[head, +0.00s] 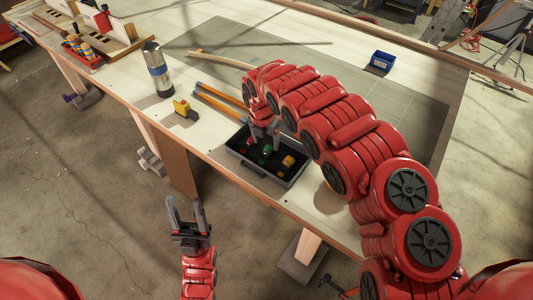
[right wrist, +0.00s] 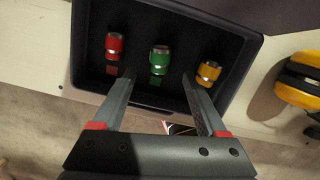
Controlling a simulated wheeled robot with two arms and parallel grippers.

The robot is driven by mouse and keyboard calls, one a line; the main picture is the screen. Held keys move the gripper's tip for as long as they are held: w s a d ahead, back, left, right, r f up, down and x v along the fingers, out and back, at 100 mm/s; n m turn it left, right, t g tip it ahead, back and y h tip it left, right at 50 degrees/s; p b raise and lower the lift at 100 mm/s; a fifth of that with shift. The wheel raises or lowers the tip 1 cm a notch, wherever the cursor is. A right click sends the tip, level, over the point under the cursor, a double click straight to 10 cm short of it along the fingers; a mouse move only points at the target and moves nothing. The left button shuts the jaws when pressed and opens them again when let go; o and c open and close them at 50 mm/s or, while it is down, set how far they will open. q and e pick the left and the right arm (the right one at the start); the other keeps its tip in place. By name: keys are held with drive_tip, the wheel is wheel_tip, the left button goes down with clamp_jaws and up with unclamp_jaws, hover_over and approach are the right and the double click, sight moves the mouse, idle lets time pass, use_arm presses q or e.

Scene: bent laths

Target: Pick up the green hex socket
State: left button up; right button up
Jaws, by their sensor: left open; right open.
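The green hex socket (right wrist: 159,60) stands in the middle of a dark tray (right wrist: 235,33), between the red socket (right wrist: 115,44) and the yellow socket (right wrist: 208,72). In the head view the green socket (head: 267,149) shows inside the tray (head: 236,160) near the table's front edge. My right gripper (right wrist: 160,85) is open above the tray, its fingers on either side of the green socket's column and apart from it; in the head view the arm partly hides it. My left gripper (head: 186,212) is open and empty, off the table's front edge.
A blue bin (head: 381,62) stands at the back right. In the wrist view a yellow-black object (right wrist: 300,80) is right of the tray.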

sight(268, 148)
drive_tip(key=shift+w+f+p, duration=0.15)
drive_tip(key=shift+f+p, duration=0.35)
drive_tip(key=shift+f, duration=0.1)
drive_tip(key=shift+w+d+f+p, duration=0.1)
drive_tip(key=shift+w+f+p, duration=0.15)
drive_tip(key=shift+f, duration=0.4)
drive_tip(key=shift+w+d+f+p, duration=0.1)
drive_tip(key=shift+f+p, duration=0.1)
drive_tip(key=shift+f, duration=0.9)
clamp_jaws()
